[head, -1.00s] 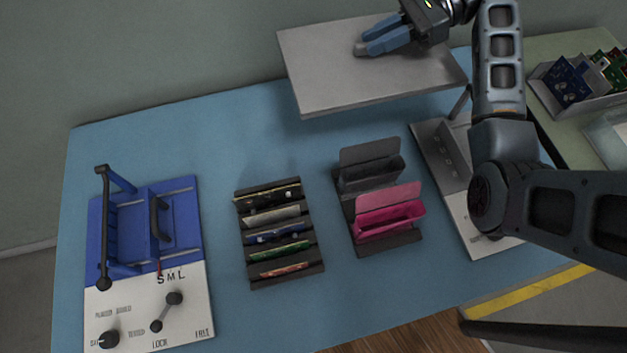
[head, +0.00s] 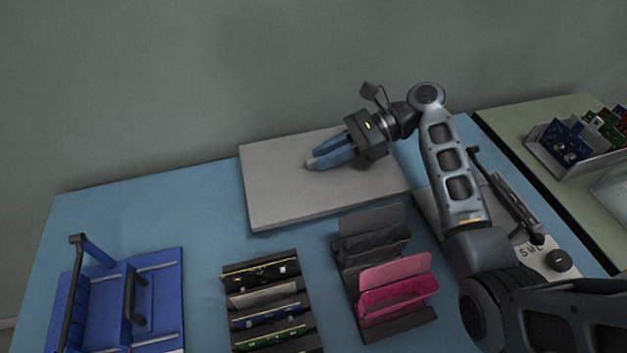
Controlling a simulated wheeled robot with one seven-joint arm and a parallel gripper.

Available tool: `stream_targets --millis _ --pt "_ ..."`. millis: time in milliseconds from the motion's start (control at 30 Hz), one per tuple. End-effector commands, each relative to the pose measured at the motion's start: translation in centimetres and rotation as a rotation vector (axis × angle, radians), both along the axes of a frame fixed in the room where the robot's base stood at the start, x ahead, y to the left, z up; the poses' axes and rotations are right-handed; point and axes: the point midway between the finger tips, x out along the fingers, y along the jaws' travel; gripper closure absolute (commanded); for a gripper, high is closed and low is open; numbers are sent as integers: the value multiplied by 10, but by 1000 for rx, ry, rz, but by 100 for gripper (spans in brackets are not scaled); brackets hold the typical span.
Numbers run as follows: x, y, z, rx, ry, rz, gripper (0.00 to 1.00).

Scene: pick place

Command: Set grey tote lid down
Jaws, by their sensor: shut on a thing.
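The grey tote lid (head: 290,198) is a flat grey slab at the back of the blue table, behind the card rack and the bins. It looks level and very close to the tabletop; I cannot tell whether its whole underside touches. My gripper (head: 312,164) is over the lid's middle, its blue fingers shut on the small grey knob on top. The fingers hide much of the knob.
A blue fixture (head: 165,300) stands at front left. A dark rack (head: 262,273) of cards and pink (head: 395,295) and dark (head: 372,243) bins stand before the lid. A grey-white device (head: 548,258) is at right. A tray of boards (head: 560,150) is on a green table. The back left tabletop is clear.

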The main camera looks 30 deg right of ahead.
Motion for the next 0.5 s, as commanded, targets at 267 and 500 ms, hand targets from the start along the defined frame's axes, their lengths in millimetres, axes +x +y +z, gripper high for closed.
stream_targets --millis 267,500 --pt "9 29 -18 0 -1 0 100" --pt "9 29 -41 1 2 -2 100"
